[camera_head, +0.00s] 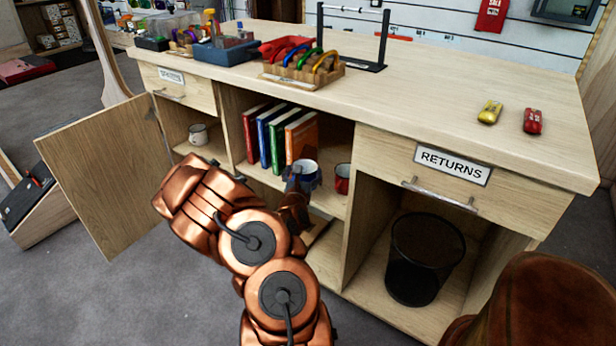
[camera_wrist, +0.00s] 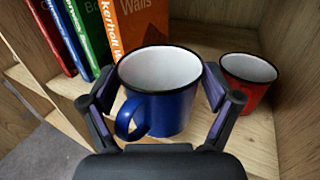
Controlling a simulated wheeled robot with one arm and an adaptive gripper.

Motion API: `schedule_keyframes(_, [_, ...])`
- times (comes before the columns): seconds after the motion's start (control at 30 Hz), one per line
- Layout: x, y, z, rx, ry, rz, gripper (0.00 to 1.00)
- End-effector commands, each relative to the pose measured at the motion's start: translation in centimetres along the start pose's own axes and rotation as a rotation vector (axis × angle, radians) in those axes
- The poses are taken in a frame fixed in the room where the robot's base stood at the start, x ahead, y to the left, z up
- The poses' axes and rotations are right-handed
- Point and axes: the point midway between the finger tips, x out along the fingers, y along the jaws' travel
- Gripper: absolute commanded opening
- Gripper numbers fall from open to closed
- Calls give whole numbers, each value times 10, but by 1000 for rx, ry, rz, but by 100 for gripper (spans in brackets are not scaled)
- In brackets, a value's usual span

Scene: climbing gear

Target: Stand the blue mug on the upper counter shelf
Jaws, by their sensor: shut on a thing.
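The blue mug (camera_head: 308,175) is upright in the middle bay of the counter, at the upper shelf (camera_head: 329,203). It has a white inside and a dark rim. In the wrist view the blue mug (camera_wrist: 165,108) fills the middle, with its handle toward me at lower left. My gripper (camera_wrist: 159,85) is shut on it, one finger at each side of its body. In the head view my gripper (camera_head: 297,182) partly hides the mug. I cannot tell whether its base touches the shelf.
A red mug (camera_wrist: 247,82) stands close to the right of the blue one. Several upright books (camera_head: 280,138) are to the left. A white mug (camera_head: 198,134) is in the left bay, by an open door (camera_head: 105,185). A black bin (camera_head: 425,262) is in the right bay.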

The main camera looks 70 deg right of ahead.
Motion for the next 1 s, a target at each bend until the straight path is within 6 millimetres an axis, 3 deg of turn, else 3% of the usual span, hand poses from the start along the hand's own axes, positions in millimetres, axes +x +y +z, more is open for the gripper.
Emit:
schedule_keyframes(0.4, [51,-4,-4,4,-3,1,49])
schedule_keyframes(0.77, [67,-5,-5,2,-3,2,49])
schedule_keyframes(1.0, [66,-5,-39,2,0,1,49])
